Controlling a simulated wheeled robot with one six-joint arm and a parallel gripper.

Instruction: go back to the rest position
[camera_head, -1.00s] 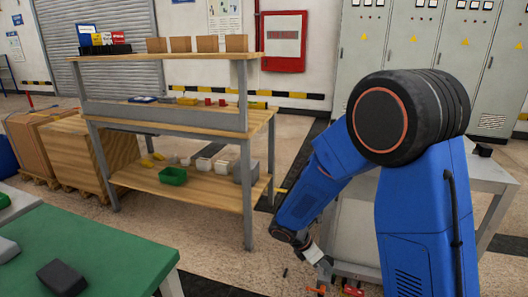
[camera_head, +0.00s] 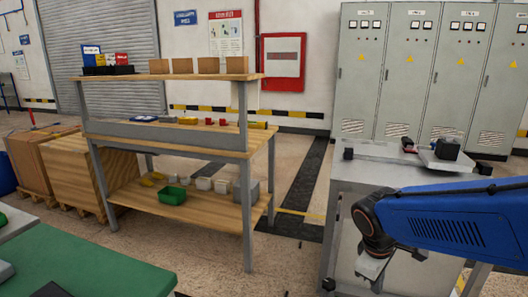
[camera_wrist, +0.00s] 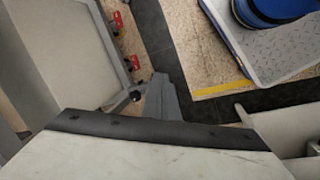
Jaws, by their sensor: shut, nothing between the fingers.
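In the wrist view my gripper (camera_wrist: 160,97) shows as narrow grey fingers together beyond a pale, dark-edged part at the bottom. Nothing shows between them. In the head view my blue arm comes in from the right and its dark joint bends down in front of a grey metal table (camera_head: 350,180).
On the grey table lie a grey plate (camera_head: 432,160) with a black block (camera_head: 447,147) and a small red-and-black item (camera_head: 406,143). A wooden shelf bench (camera_head: 170,140) stands left of centre, with a green bin (camera_head: 173,197). A green-topped table (camera_head: 90,265) is at front left.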

